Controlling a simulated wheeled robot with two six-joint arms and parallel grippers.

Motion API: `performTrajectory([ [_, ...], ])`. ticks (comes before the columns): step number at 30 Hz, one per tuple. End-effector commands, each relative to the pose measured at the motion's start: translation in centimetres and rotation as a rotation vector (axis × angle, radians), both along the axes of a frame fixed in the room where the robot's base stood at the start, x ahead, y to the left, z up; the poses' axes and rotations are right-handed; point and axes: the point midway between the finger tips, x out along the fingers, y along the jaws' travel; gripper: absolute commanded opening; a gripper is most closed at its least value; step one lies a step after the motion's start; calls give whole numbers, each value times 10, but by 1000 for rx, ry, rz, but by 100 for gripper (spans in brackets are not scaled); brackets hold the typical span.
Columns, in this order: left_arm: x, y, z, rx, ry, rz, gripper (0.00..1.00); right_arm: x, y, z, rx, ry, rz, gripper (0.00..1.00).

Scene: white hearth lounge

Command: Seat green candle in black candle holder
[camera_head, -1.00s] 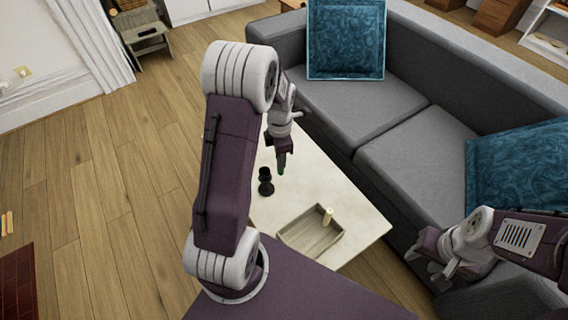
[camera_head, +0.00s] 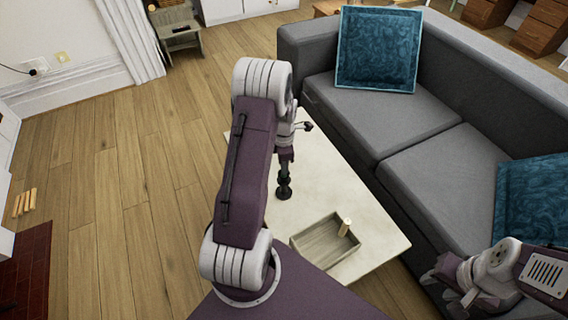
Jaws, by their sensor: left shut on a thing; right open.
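The black candle holder (camera_head: 284,186) stands upright on the pale low table, left of the wooden tray. My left gripper (camera_head: 286,158) points down directly above the holder, very close to its top. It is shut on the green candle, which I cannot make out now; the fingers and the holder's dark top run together. I cannot tell whether the candle touches the holder. My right gripper (camera_head: 453,287) is open and empty at the lower right, by the sofa and away from the table.
A wooden tray (camera_head: 302,246) with a cream candle (camera_head: 345,227) standing in it is on the near part of the low table (camera_head: 330,185). A grey sofa (camera_head: 420,135) with teal cushions borders the table's right side. Wooden floor is open to the left.

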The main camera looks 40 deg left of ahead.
Motion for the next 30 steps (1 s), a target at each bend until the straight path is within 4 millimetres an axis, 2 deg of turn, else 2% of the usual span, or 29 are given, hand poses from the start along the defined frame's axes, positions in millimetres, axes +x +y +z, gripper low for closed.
performTrajectory([
  [1,0,0,0,0,0,0,29,0,0,0,0,0,0,42],
  [3,0,0,0,0,0,0,42,0,0,0,0,0,0,42],
  [11,0,0,0,0,0,0,42,0,0,-1,0,0,0,42],
  [14,1,0,-5,1,-3,0,42,0,0,-11,0,0,0,42],
  [21,6,2,58,3,-4,0,42,0,0,20,0,0,0,42],
  [25,5,2,80,2,-2,1,42,0,0,27,0,0,0,42],
  [30,5,2,91,0,0,0,42,0,0,29,0,0,0,42],
])
